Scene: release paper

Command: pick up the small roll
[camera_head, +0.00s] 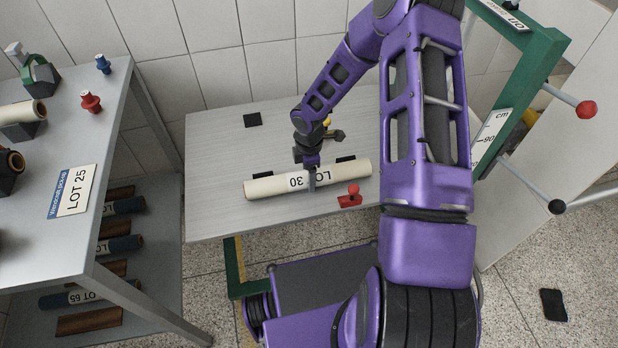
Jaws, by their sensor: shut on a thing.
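A cream roll (345,174) marked "LOT 30", its lettering upside down to me, is at the grey table (215,150) in the middle. My gripper (311,180) points down at the middle of this roll and is shut on it, with a grey finger across its near side. The far finger is hidden. I cannot tell whether the roll touches the tabletop. No other roll is on this table.
A red knobbed piece (350,197) sits just in front of the roll. A black square (252,120) lies further back. The left bench (118,90) holds other rolls and pegs, with more rolls on its lower shelf. A green frame (530,75) stands right.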

